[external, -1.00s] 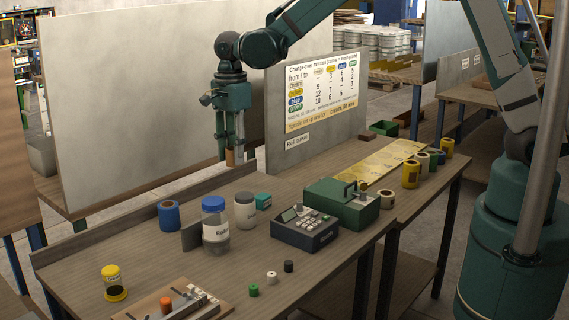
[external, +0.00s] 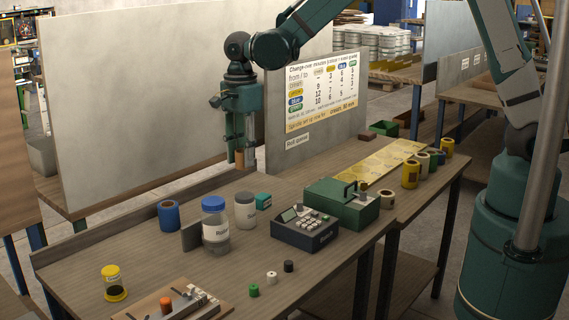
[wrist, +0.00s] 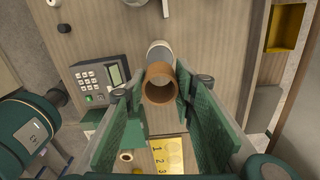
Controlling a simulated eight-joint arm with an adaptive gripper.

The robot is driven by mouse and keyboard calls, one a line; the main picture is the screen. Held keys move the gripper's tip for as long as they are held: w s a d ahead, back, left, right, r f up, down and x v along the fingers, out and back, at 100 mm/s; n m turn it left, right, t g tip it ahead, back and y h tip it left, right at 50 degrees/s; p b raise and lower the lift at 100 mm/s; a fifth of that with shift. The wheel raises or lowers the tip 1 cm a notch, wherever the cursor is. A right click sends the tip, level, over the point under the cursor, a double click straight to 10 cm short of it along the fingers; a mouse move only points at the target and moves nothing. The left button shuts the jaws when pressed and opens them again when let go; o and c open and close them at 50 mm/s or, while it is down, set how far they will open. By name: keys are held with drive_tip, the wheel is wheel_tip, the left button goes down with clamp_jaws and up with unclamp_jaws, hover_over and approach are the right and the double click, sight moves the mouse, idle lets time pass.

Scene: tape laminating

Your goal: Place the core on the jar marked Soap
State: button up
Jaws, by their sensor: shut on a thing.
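My gripper (external: 240,150) is shut on the core, a short brown tube (external: 239,158), held upright in the air beyond the jars. In the wrist view the core's open brown ring (wrist: 159,82) sits between my gripper's green fingers (wrist: 158,100). A blue-lidded jar (external: 215,228) with a pale label stands on the bench. I cannot read which label says Soap. A pale grey cylinder (wrist: 159,50) shows just beyond the core in the wrist view.
A blue roll (external: 169,214) and a dark upright plate (external: 191,236) stand left of the jars. A small teal box (external: 263,201), a keypad device (external: 305,231) and a green machine (external: 342,204) stand to the right. A grey panel with a chart (external: 320,95) rises behind the bench.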

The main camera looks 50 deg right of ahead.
sight(243, 169)
drive_tip(key=shift+f, duration=2.15)
drive_tip(key=shift+f, duration=0.15)
drive_tip(key=shift+f, duration=1.95)
drive_tip(key=shift+f, duration=0.15)
drive_tip(key=o, duration=0.7)
